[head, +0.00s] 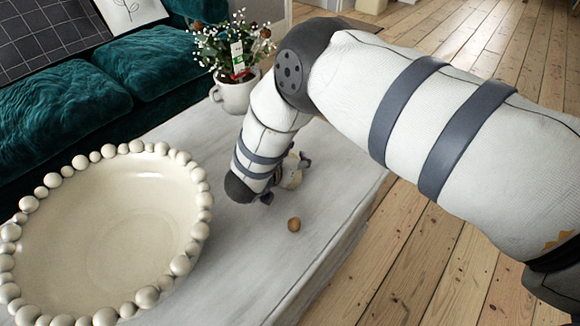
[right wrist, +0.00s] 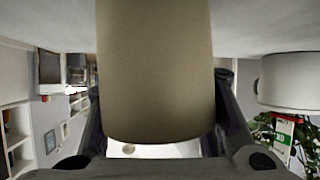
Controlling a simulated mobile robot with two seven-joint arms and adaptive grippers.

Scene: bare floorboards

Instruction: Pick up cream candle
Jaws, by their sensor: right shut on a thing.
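The cream candle (right wrist: 155,70) is a smooth beige cylinder filling the middle of the right wrist view. My right gripper (right wrist: 160,118) is shut on it, with a dark finger at either side. In the head view the right gripper (head: 283,181) is low over the grey table, largely hidden behind my right forearm. Only a pale bit of the candle (head: 292,172) shows there. I cannot tell whether its base touches the table. My left gripper is not in view.
A big cream bowl with a beaded rim (head: 205,200) takes up the table's left. A small brown ball (head: 294,224) lies in front of the gripper. A white pot with flowers (head: 236,94) stands behind. A teal sofa (head: 150,60) borders the grey table (head: 240,262).

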